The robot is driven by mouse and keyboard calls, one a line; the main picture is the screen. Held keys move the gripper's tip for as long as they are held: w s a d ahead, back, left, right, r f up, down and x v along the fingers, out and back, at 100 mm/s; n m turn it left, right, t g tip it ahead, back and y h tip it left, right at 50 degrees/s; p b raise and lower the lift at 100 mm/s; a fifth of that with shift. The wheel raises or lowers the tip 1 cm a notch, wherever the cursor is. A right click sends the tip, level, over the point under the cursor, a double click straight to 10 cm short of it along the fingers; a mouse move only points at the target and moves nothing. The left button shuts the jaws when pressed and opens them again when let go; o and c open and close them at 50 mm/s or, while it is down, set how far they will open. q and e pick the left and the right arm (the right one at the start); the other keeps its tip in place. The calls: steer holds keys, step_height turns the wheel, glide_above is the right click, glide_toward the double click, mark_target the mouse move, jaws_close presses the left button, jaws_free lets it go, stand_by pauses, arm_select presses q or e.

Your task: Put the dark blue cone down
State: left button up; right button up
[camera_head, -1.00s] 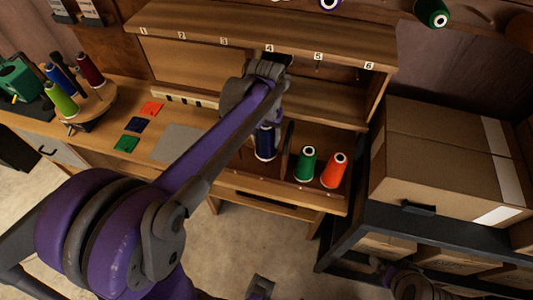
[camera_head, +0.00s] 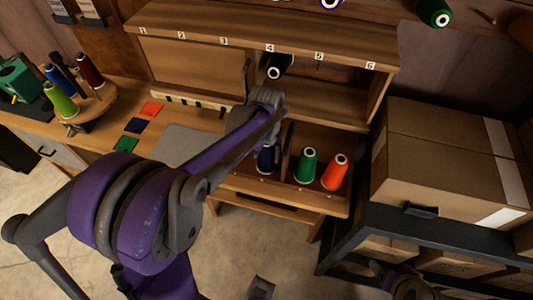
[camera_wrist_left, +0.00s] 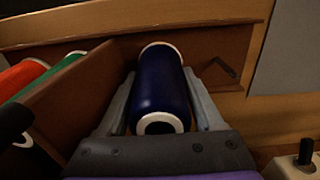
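The dark blue cone (camera_head: 266,160) stands in the open wooden drawer bay, left of a divider. It is partly hidden by my arm. In the left wrist view the dark blue cone (camera_wrist_left: 160,85) lies between the two fingers of my left gripper (camera_wrist_left: 159,78). The fingertips are close against its wide far part, with narrow gaps beside its near end. In the head view my left gripper (camera_head: 270,130) is above and around the cone. My right gripper is not clearly seen; only part of an arm shows at bottom right.
A green cone (camera_head: 306,165) and an orange cone (camera_head: 335,171) stand right of the divider (camera_head: 288,147). A dark cone (camera_head: 275,67) sits under number 4. Coloured swatches (camera_head: 135,125) and a grey mat (camera_head: 187,145) lie on the bench. A cardboard box (camera_head: 440,150) stands on the right.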

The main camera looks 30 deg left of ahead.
arm_select(q)
steer(key=o, duration=0.4)
steer(key=shift+r, duration=0.3)
step_height(320, 180, up, 12)
steer(key=shift+f+p, duration=0.1)
steer(key=shift+p, duration=0.6)
steer(key=shift+s+f, duration=0.1)
